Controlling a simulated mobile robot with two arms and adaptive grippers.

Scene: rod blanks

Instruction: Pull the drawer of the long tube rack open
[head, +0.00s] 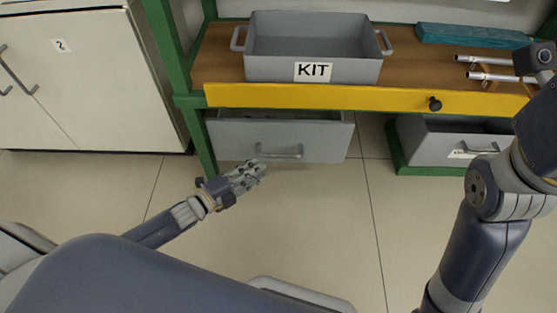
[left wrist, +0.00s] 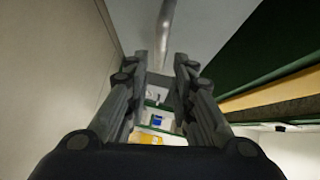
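A grey drawer (head: 250,138) sits under the yellow-edged shelf, with a grey bar handle (head: 281,152) on its front. A thin dark strip of its inside shows above the front; I cannot tell how far out it stands. My left gripper (head: 262,168) is just in front of the drawer, below and left of the handle. In the left wrist view the two fingers of my left gripper (left wrist: 164,62) are apart with nothing gripped. A grey bar (left wrist: 164,25), seemingly the handle, lines up with the gap between them.
A grey KIT box (head: 270,70) stands on the wooden shelf (head: 215,60). White rods (head: 485,59) and a teal block (head: 470,35) lie at the shelf's right. A grey bin (head: 430,145) stands low at right. A white cabinet (head: 85,90) is at left. The floor in front is clear.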

